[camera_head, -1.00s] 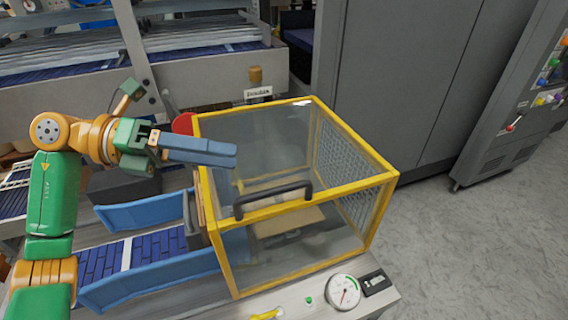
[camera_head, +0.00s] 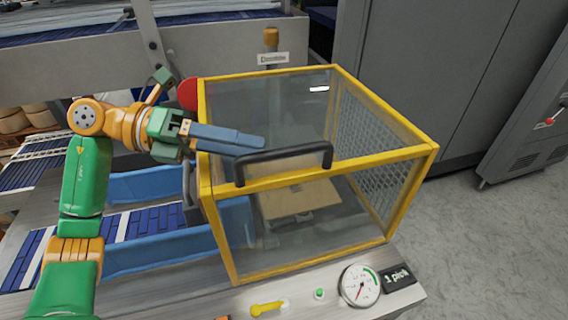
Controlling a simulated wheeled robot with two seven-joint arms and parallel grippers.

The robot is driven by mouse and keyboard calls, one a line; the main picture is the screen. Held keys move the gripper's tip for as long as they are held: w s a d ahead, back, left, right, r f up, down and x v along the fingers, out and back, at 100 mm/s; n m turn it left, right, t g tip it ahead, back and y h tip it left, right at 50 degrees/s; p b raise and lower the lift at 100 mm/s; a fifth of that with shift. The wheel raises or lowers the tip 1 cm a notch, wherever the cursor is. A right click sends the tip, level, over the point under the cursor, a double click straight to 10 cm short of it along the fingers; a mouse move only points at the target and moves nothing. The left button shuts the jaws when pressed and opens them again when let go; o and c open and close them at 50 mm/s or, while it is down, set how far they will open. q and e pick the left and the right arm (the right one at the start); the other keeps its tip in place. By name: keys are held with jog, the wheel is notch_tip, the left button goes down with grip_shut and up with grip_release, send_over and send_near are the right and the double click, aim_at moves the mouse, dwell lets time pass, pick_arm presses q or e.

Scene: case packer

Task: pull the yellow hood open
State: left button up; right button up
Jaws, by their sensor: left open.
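The yellow hood (camera_head: 310,175) is a yellow-framed box with clear panels and a mesh right side, standing closed on the machine's bench. Its black handle (camera_head: 285,156) runs along the front top edge. A cardboard-coloured piece shows inside through the panels. My left gripper (camera_head: 258,145) is at the hood's left side, its blue-grey fingers pointing right, over the top panel in the picture and just behind the handle's left end. It is open and holds nothing. The fingers overlap in this view, and I cannot tell whether they touch the hood. My right gripper is not in view.
A pressure gauge (camera_head: 360,286), a green button (camera_head: 319,294) and a yellow lever (camera_head: 267,308) sit on the bench front. Blue conveyor guides (camera_head: 165,250) lie left of the hood. A grey cabinet (camera_head: 425,75) stands behind. Open floor is at right.

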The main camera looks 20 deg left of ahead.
aim_at(283, 149)
pick_arm(q)
jog(key=x, duration=0.2)
jog(key=p+x, duration=0.1)
jog(key=x, duration=0.1)
jog(key=p+x, duration=0.1)
jog(key=shift+d+r, duration=0.25)
jog(key=shift+d, duration=0.25)
jog(key=shift+d+f, duration=0.15)
grip_shut()
dwell(0.7)
